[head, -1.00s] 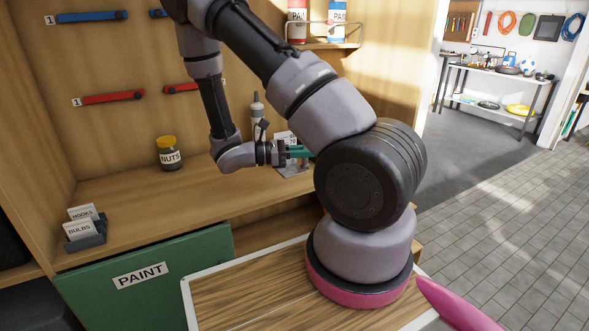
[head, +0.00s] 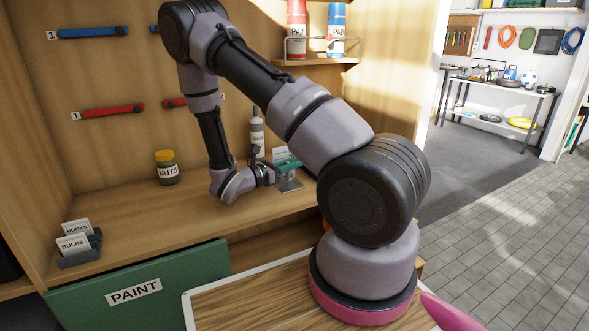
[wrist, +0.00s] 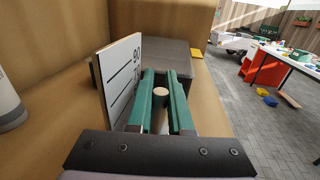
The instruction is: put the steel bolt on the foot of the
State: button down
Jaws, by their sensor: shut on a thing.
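My gripper (head: 287,164) has green fingers and is over the right part of the bench shelf. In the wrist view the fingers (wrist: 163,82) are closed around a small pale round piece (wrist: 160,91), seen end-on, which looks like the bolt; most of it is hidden. A white plate with black marks and numbers (wrist: 122,80) stands upright just left of the fingers; it also shows in the head view (head: 281,154). A grey block (wrist: 175,50) lies beyond the fingertips. In the head view a grey metal foot (head: 291,185) sits below my gripper. I cannot tell whether the bolt touches it.
A white bottle (head: 257,135) stands behind my wrist; it is at the far left in the wrist view (wrist: 8,100). A nuts jar (head: 167,168) and a card holder (head: 80,246) stand further left. The shelf between them is clear.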

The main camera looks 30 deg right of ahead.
jog(key=shift+f, duration=0.8)
jog(key=shift+f, duration=0.1)
